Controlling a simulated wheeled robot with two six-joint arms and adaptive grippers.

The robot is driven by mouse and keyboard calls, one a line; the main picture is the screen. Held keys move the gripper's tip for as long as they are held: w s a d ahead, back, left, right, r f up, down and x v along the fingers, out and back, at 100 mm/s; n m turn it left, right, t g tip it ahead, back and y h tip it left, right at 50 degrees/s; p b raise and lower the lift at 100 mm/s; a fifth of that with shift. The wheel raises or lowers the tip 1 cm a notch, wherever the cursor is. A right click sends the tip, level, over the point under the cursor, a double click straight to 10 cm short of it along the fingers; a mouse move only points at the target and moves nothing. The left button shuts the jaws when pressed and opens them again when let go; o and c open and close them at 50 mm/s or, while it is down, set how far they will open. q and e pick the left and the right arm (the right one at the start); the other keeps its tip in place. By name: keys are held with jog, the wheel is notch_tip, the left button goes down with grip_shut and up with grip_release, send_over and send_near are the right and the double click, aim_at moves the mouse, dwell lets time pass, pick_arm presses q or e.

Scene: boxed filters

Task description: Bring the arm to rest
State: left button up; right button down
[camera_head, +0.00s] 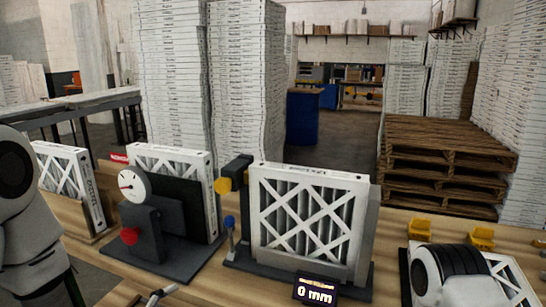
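My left arm (15,210) comes in at the left edge, a white link with a dark round joint cap. My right arm (455,278) shows at the bottom right, with a black ribbed joint and white links. It overlaps a white-framed filter lying on a dark base. No fingertips of either gripper can be made out. A boxed filter (308,215) with a white lattice front stands upright in a dark fixture in the middle. Another filter (175,155) stands in a gauge fixture (143,225) to its left. A third filter (70,180) stands at the far left.
A small display (316,289) reads 0 mm at the front of the wooden bench. Yellow blocks (420,229) sit at the right. A small grey tool or lever (152,298) shows at the bottom edge. Behind stand filter stacks (248,80), pallets (445,160) and a blue drum (302,118).

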pick_arm(q)
jog(key=s+a+f+n+g+y, duration=0.1)
jog(key=s+f+n+g, duration=0.15)
jog(key=s+f, duration=0.6)
jog(key=s+a+f+n+g+y, duration=0.15)
jog(key=s+f+g, duration=0.25)
jog(key=f, duration=1)
jog(key=s+a+f+n+g+y, duration=0.1)
jog(key=s+f+n+g, duration=0.2)
jog(key=s+n, duration=0.2)
jog(key=s+a+f+n+g+y, duration=0.1)
jog(key=s+a+f+n+g, duration=0.1)
jog(key=s+n, duration=0.4)
jog(key=s+f+g, duration=0.1)
jog(key=s+f, duration=0.1)
jog(key=s, duration=0.1)
jog(key=shift+n+g, duration=0.3)
jog(key=shift+g, duration=0.05)
jog(key=shift+y, duration=0.25)
